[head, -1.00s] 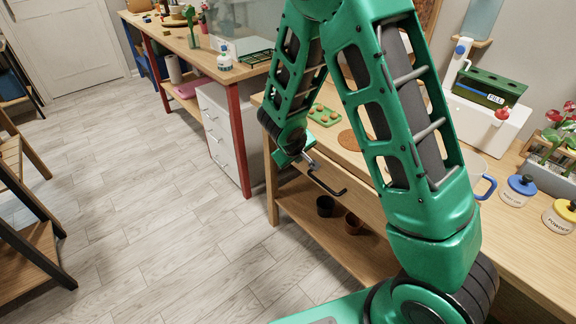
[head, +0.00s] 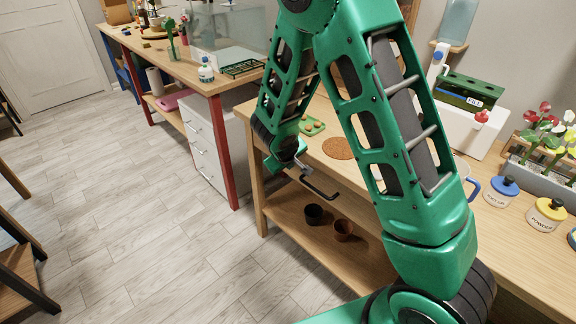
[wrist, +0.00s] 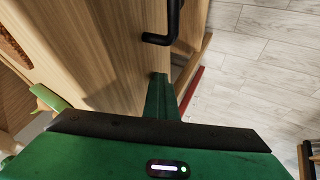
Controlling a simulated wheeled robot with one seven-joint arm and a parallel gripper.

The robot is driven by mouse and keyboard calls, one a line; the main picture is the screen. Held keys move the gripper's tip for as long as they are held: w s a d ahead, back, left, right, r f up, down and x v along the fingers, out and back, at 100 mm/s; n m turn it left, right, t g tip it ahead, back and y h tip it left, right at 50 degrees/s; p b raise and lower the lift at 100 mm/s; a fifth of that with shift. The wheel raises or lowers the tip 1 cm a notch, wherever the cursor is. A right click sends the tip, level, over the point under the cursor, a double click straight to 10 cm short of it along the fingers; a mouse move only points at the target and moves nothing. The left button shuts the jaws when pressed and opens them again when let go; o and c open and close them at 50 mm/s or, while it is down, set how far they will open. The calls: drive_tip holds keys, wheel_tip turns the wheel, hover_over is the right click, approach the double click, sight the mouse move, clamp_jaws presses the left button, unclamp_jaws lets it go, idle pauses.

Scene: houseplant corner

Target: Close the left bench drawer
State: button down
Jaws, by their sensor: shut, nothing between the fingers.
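The left bench drawer has a black bar handle (head: 320,187) on its wooden front, in the head view just right of and below my gripper (head: 302,168). In the wrist view the handle (wrist: 163,38) sticks out at top centre, against pale wood. My gripper's green fingers (wrist: 160,95) are together and empty, close to the wood and a little below the handle in that picture. I cannot tell if they touch the wood. My arm hides much of the drawer front, and how far it stands out is unclear.
Two small pots (head: 342,229) stand on the lower shelf. A white drawer cabinet (head: 205,145) stands under the other bench.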

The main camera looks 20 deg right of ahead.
drive_tip(key=s+a+r, duration=0.6)
drive_tip(key=s+r, duration=0.1)
drive_tip(key=r, duration=0.1)
drive_tip(key=s+d+r+m+g+y, duration=0.1)
drive_tip(key=s+d+r+m+y, duration=0.1)
drive_tip(key=s+d+r, duration=0.45)
drive_tip(key=s+d+r+m+g+y, duration=0.1)
drive_tip(key=s+d+r+m, duration=0.15)
drive_tip(key=s+r, duration=0.7)
drive_tip(key=s+d+f+m+g, duration=0.2)
drive_tip(key=s+d, duration=0.4)
drive_tip(key=s, duration=0.3)
drive_tip(key=s+d+f+m+g, duration=0.2)
drive_tip(key=s+d+m, duration=0.1)
drive_tip(key=s+d, duration=0.3)
drive_tip(key=s, duration=0.2)
drive_tip(key=shift+s+g, duration=0.4)
drive_tip(key=shift+s+d+m, duration=0.1)
drive_tip(key=shift+m, duration=0.15)
